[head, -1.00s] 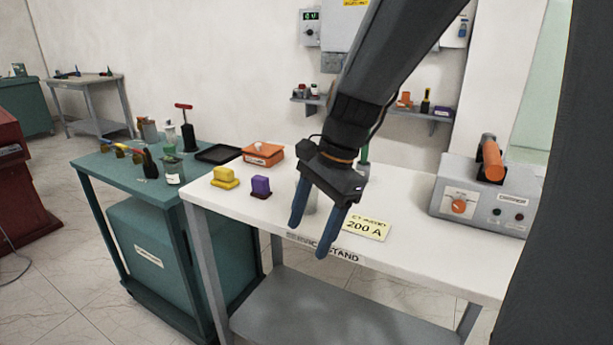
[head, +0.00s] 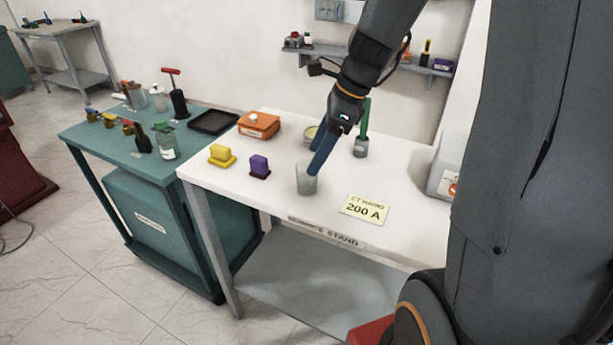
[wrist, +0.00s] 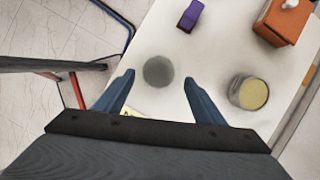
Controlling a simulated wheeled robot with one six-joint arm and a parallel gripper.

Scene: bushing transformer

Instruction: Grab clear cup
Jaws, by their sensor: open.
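The clear cup (head: 306,181) stands upright on the white service stand, near its front edge and left of the yellow "200 A" card. In the wrist view the cup (wrist: 158,71) is a round grey shape just beyond and between the fingertips. My gripper (head: 314,170) is above and beside the cup, with its blue fingers pointing down.
A tin with yellow contents (head: 311,134) and a grey pot with a green handle (head: 361,147) stand behind the cup. A purple block (head: 259,165), a yellow block (head: 221,156) and an orange box (head: 259,125) are to its left. The card (head: 364,207) lies to its right.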

